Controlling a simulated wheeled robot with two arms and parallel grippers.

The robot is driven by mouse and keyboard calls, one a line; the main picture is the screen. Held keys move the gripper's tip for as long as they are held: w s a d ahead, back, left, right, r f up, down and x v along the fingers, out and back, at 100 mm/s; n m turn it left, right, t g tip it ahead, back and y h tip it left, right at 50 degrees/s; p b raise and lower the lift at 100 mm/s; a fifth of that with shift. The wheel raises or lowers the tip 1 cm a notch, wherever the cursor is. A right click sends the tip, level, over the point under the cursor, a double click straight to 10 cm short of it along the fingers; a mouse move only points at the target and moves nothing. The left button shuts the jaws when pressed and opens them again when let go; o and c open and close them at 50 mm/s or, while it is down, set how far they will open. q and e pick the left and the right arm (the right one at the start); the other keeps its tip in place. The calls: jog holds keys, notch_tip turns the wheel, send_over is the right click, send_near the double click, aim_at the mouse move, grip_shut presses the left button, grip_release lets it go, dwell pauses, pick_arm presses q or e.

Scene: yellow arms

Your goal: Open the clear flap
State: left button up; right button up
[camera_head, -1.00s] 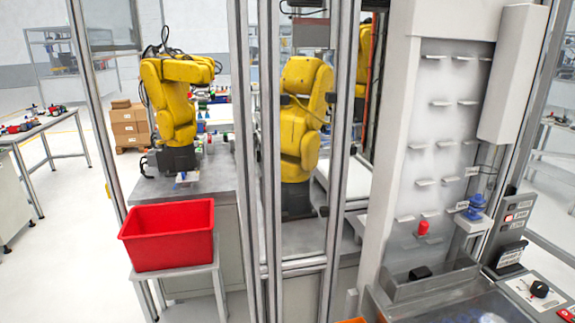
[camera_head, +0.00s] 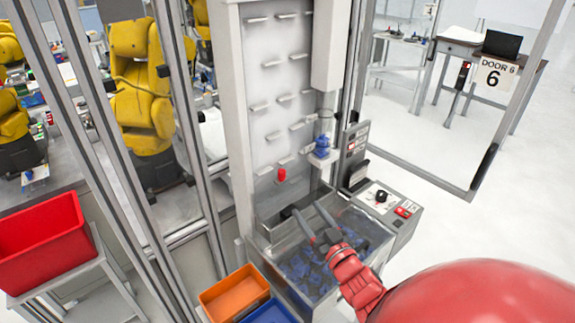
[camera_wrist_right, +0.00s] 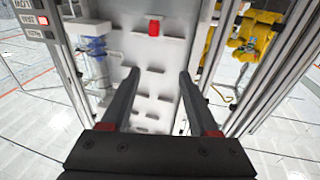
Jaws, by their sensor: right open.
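The clear flap (camera_head: 350,222) seems to be the see-through cover over a metal bin of blue parts (camera_head: 305,272), below the white panel. I cannot tell from its edges whether it is raised. My right gripper (camera_head: 306,209), on a red arm, is over the bin with its dark fingers spread. In the right wrist view the fingers (camera_wrist_right: 158,76) stand apart with nothing between them, in front of the white panel. A small dark piece (camera_head: 287,212) at the bin's back left may be the flap's handle. My left gripper is not in view.
An orange bin (camera_head: 235,293) and a blue bin (camera_head: 270,313) stand left of the metal bin. A control box (camera_head: 385,205) is at its right. Frame posts stand left.

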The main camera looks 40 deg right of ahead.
aim_at(284, 176)
jog(key=shift+g, duration=0.5)
jog(key=w+d+p, duration=0.1)
jog(key=w, duration=0.4)
jog(key=w+d+f+p, duration=0.1)
jog(key=w, duration=0.5)
jog(key=w+d+p, duration=0.1)
jog(key=w+d, duration=0.1)
jog(key=w, duration=0.3)
jog(key=shift+w+f+p, duration=0.15)
jog(key=shift+w+p, duration=0.2)
jog(key=shift+w, duration=0.05)
grip_shut()
dwell(0.5)
